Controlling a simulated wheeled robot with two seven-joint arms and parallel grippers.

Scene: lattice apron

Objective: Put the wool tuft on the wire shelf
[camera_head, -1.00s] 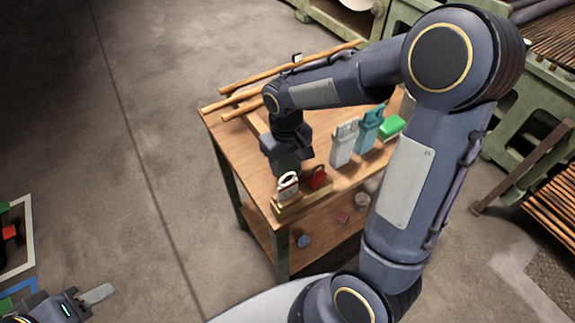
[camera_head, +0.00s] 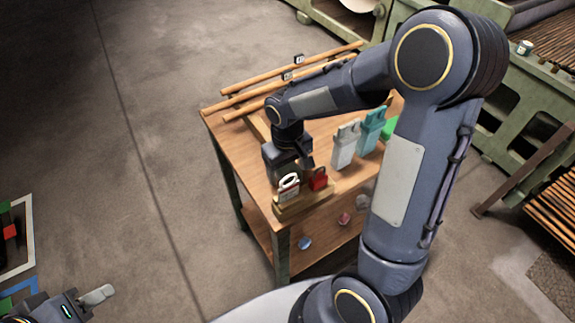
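I cannot identify a wire shelf. My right gripper (camera_head: 303,165) points down over the near left part of the wooden table, just behind two padlocks, and its fingers are mostly hidden. My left gripper (camera_head: 97,295) is at the bottom left, away from the table, with a pale finger seen from the side; its opening cannot be judged and nothing shows in it.
A white padlock (camera_head: 288,186) and a red padlock (camera_head: 318,179) stand on a wooden block (camera_head: 302,203). Grey (camera_head: 346,145) and teal (camera_head: 371,130) upright pieces stand right of them. Wooden rods (camera_head: 250,91) lie at the back. Floor left of the table is clear.

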